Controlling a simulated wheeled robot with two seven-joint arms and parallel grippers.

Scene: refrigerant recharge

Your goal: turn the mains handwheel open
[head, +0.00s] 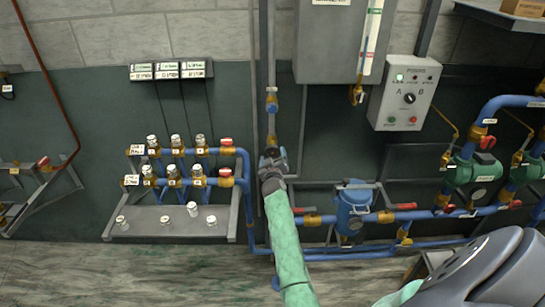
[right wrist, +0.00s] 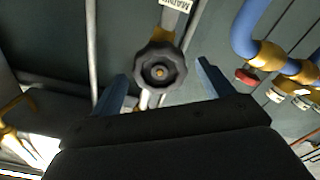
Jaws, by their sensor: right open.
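The mains handwheel (right wrist: 158,68) is a black, lobed knob with a small brass centre, face-on to the right wrist view. A white label, partly cut off, sits just above it on the pipe. My right gripper (right wrist: 162,72) is open, with one blue-grey finger to each side of the handwheel and clear gaps between. Contact cannot be told. My left gripper is out of view.
A manifold with brass valves and red caps (head: 226,173) stands left of my arm over a grey shelf (head: 150,226). A blue filter housing (head: 352,212) and blue pipes are close on the right. A grey control box (head: 408,93) hangs above right.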

